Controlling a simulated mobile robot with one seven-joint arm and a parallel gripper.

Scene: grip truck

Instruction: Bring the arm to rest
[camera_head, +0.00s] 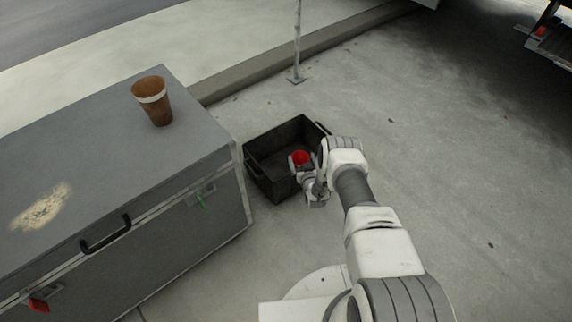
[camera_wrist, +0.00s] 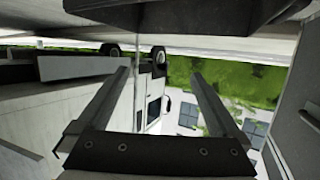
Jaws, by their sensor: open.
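My gripper (camera_wrist: 160,76) shows in the wrist view with its two fingers wide apart and nothing between them. In the head view my arm reaches forward from the lower right, and its wrist end is over the near right side of a black crate (camera_head: 261,183). My arm hides part of that crate. A small red thing (camera_head: 299,157) shows at the arm's end against the crate; I cannot tell whether it lies inside.
A large grey case (camera_head: 125,180) stands at the left with a brown cup (camera_head: 154,104) upright on top. A thin metal post (camera_head: 297,40) stands behind the crate near the kerb. The pavement (camera_head: 470,180) at the right is clear. Vehicle parts show at the top right.

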